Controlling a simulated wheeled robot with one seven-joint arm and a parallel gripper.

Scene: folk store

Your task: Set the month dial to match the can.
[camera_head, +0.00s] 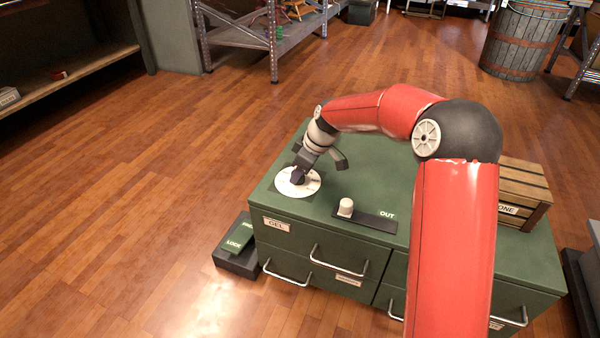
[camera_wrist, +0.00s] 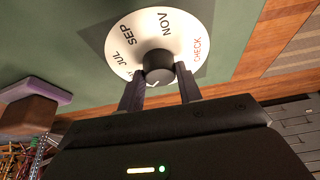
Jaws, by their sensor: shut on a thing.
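The month dial (camera_head: 297,182) is a white disc with a dark central knob on the cabinet top's left end. In the wrist view the dial (camera_wrist: 184,28) shows JUL, SEP, NOV and CHECK; other marks are hidden or cut off. My gripper (camera_head: 300,177) is over the dial from above. In the wrist view my gripper's two fingers (camera_wrist: 160,82) are on either side of the dark knob (camera_wrist: 157,66), shut on it.
The green cabinet (camera_head: 400,178) has drawers with handles on its front. A dark box with a green top marked LOCK (camera_head: 238,240) stands on the floor at its left. A wooden crate (camera_head: 524,192) is at the right. Open wooden floor lies left.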

